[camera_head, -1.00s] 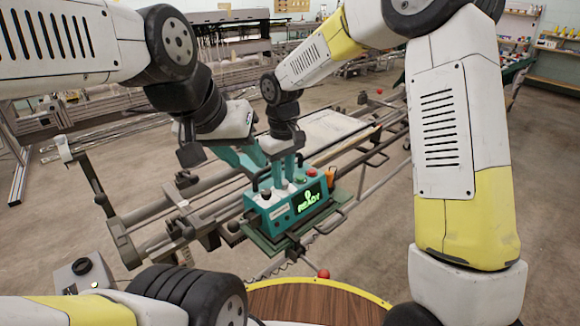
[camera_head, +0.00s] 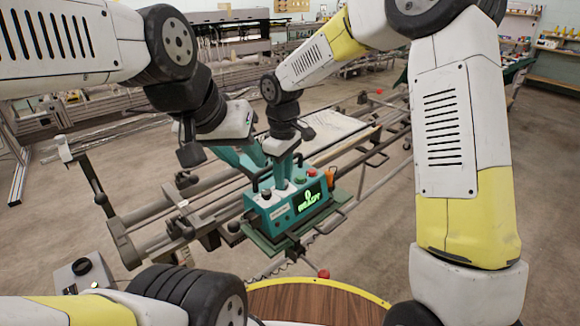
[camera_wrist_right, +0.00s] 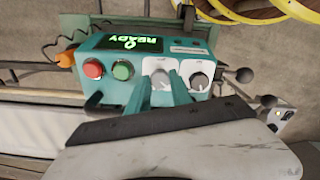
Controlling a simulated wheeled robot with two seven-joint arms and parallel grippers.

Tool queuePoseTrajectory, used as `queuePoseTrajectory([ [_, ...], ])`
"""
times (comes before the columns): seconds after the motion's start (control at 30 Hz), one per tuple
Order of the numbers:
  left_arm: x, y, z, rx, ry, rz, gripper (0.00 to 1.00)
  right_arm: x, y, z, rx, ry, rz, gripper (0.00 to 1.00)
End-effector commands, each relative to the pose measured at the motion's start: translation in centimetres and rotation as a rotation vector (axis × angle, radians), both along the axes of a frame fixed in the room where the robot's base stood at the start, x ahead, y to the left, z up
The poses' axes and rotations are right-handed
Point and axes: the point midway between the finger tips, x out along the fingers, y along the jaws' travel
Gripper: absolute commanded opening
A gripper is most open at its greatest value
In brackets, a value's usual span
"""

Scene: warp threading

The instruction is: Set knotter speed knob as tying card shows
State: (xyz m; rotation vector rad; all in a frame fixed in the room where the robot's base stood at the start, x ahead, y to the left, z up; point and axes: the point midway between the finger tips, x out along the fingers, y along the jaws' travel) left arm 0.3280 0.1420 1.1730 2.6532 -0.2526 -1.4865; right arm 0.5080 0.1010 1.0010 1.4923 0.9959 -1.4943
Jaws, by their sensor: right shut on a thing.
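The teal knotter control box (camera_head: 285,218) stands on the frame in the head view, its green display (camera_head: 309,200) showing READY. My right gripper (camera_wrist_right: 162,88) is shut on the knob nearer the green button (camera_wrist_right: 161,78). The other knob (camera_wrist_right: 199,82) is free beside it. My left gripper (camera_head: 252,160) is behind the box; its fingertips are partly hidden, so I cannot tell its opening. I cannot make out a tying card or the knob scales.
Rails and bars of the frame (camera_head: 190,215) surround the box. An orange part (camera_head: 331,177) is at the box's right end. A small grey box with a black knob (camera_head: 82,267) is at lower left. A round wooden top (camera_head: 310,303) is in front; open floor lies to the right.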

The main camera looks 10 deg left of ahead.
Motion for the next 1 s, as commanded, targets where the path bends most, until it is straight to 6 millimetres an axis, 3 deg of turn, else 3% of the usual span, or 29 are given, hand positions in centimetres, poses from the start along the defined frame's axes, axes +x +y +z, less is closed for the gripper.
queuePoseTrajectory([
  [0.1,0.0,0.0,0.0,0.000,0.000,0.000,0.36,0.1,0.1,0.1,0.003,-0.003,0.001,0.00],
  [0.13,0.0,0.0,0.0,0.000,0.000,0.000,0.36,0.1,0.1,0.1,0.003,-0.003,0.001,0.32],
  [0.2,0.0,0.0,0.0,0.000,0.000,0.000,0.36,0.1,0.1,0.1,0.003,-0.003,0.000,0.45],
  [0.23,0.0,0.0,0.0,0.000,0.000,0.000,0.36,0.1,0.1,0.1,0.002,-0.003,0.000,0.48],
  [0.57,0.0,0.0,0.0,0.000,0.000,0.000,0.36,0.0,0.1,0.3,0.001,-0.002,-0.001,0.48],
  [1.0,0.0,0.0,0.0,0.000,0.000,0.000,0.36,0.1,0.1,6.7,0.003,-0.004,-0.001,0.48],
])
